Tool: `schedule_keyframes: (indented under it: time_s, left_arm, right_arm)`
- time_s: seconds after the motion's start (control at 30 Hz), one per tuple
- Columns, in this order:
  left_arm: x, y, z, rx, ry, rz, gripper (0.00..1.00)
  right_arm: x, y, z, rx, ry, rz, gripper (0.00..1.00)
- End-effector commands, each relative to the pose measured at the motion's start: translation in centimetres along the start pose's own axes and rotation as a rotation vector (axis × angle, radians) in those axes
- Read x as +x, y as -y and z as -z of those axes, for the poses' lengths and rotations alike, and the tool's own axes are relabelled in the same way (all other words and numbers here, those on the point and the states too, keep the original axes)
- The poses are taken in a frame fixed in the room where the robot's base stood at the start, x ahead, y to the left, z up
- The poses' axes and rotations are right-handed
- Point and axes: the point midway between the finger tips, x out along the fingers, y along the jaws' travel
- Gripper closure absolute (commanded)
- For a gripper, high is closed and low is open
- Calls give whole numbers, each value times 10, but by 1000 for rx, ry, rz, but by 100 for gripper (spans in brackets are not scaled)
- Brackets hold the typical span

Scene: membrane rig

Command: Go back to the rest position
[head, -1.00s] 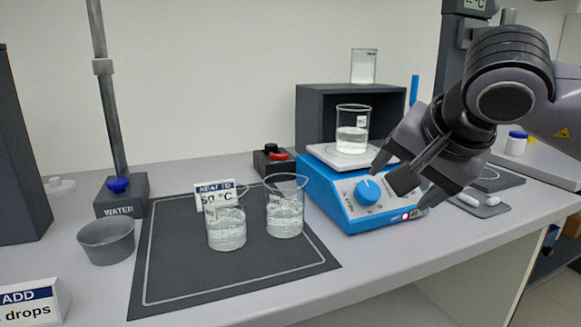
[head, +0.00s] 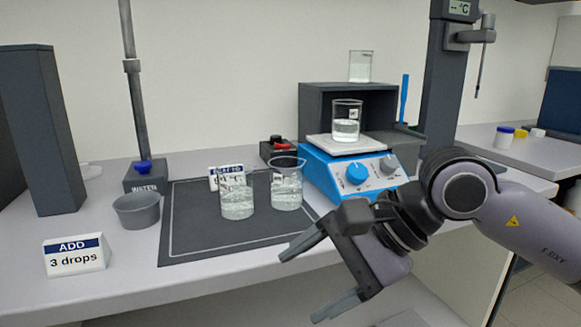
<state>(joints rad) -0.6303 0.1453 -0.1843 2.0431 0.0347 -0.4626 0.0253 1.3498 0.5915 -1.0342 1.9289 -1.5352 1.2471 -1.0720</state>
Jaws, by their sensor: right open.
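My right gripper (head: 298,285) is open and empty. It hangs at the front edge of the bench, below and in front of the blue hotplate stirrer (head: 340,183), and apart from it. A beaker of clear liquid (head: 346,124) stands on the stirrer's plate. Two more beakers stand on the dark mat (head: 205,243), the left one (head: 237,198) and the right one (head: 286,188), both holding clear liquid. My left gripper is not in the head view.
An "ADD 3 drops" sign (head: 76,257) stands at the front left. A dark box (head: 318,98) behind the stirrer carries another beaker (head: 360,67).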

Motion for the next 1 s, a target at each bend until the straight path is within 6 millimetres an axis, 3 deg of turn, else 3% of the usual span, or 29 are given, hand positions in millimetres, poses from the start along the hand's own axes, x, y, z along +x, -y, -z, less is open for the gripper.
schedule_keyframes:
  time_s: [0.03, 0.2, 0.33, 0.47, 0.63, 0.77, 0.87, 1.0]
  left_arm:
    - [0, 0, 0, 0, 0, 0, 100]
    - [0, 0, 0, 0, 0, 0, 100]
    - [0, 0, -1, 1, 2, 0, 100]
    - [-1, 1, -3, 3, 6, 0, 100]
    - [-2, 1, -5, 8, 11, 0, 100]
    - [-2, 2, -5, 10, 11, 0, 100]
    - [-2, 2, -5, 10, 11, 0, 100]
    - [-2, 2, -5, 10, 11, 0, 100]
  right_arm:
    - [13, -6, -15, 82, 117, 7, 26]
    - [29, -9, -58, 389, 477, 41, 26]
    - [27, -5, -77, 657, 739, 58, 26]
    - [20, 3, -80, 948, 988, 72, 26]
    - [10, 10, -58, 1357, 1295, 86, 26]
    - [9, 7, -22, 1688, 1514, 99, 26]
    - [13, -4, 12, 1949, 1675, 113, 26]
    - [28, -37, 65, 2324, 1889, 146, 26]
